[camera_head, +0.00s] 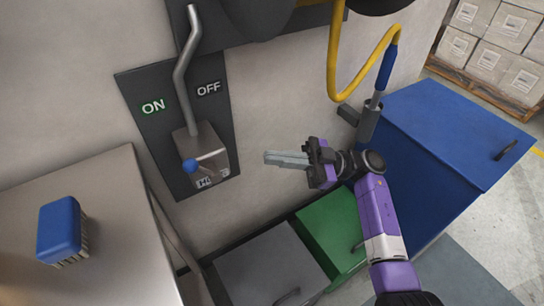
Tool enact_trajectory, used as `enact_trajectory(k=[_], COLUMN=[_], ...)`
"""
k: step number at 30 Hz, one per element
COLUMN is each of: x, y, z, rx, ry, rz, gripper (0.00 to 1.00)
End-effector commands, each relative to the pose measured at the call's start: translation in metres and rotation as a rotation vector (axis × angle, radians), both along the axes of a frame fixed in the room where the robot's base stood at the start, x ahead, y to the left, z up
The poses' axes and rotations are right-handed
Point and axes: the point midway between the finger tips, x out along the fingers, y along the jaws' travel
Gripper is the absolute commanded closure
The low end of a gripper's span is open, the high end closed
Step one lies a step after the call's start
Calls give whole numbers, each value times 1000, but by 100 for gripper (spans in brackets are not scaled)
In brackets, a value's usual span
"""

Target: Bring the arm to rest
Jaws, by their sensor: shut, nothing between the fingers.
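My gripper (286,159) is in the middle of the head view, at the end of my purple and black arm. Its fingers are together, point left and hold nothing. The arm reaches up from the bottom right and bends at the wrist. In the picture the gripper lies right of a wall lever (183,75) with a blue knob, apart from it. The gripper appears above the grey and green bins.
A blue cabinet (420,130) stands right of my arm, and a green bin (325,232) and grey bin (268,268) below. A table (110,190) at left bears a blue brush (60,228). A yellow hose (333,60) hangs above. Boxes (500,45) stand far right.

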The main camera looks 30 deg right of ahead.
Motion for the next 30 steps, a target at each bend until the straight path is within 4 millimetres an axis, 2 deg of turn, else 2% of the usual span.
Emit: enact_trajectory(k=[13,16,18,22,27,30], x=[0,7,17,29,19,7], y=[0,-4,-12,-33,-49,-53], z=[0,3,13,53,83,90], rx=[-6,-16,-11,14,91,136], ry=[-15,-65,-134,-314,-453,-480], rz=[-6,-60,-138,-336,-604,-751], gripper=[100,100,100,100,100,100])
